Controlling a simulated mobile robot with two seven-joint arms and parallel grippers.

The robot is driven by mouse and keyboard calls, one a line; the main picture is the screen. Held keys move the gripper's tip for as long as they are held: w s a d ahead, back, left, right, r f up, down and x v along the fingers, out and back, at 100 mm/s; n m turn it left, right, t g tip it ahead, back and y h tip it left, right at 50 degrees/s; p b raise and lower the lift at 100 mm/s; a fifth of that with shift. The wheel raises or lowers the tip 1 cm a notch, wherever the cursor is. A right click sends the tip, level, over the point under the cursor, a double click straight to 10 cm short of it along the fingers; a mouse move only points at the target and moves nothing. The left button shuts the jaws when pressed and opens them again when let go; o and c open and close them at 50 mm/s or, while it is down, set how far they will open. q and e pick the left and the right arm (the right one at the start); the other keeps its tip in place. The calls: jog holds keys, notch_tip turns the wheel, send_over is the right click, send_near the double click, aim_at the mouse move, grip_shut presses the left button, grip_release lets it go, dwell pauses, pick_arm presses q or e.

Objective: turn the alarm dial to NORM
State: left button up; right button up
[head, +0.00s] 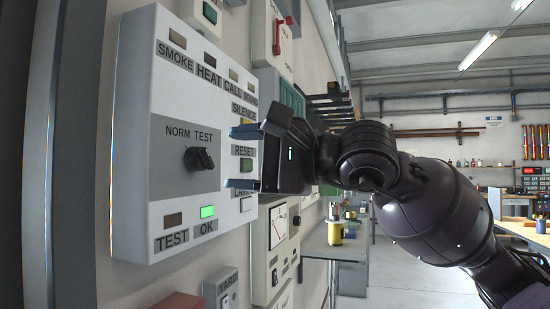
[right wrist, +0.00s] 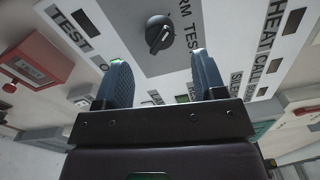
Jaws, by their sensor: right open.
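The alarm dial (head: 199,158) is a black knob on a grey plate of the white alarm panel (head: 135,140), below the labels NORM and TEST. It also shows in the right wrist view (right wrist: 159,36), with a thin pale line on its face; I cannot tell surely which label it points at. My right gripper (head: 242,158) is open and empty, to the right of the dial and apart from it, its fingers towards the panel. In the right wrist view the dial is beyond and between the fingertips (right wrist: 160,68). My left gripper is not in view.
A green lamp (head: 207,211) is lit above the OK label. Coloured buttons (head: 245,165) line the panel's right side, close to my fingers. A gauge box (head: 278,225) and a red-handled switch box (head: 275,35) are on the wall beyond. The space before the dial is clear.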

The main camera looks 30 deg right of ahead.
jog(key=shift+v, duration=2.65)
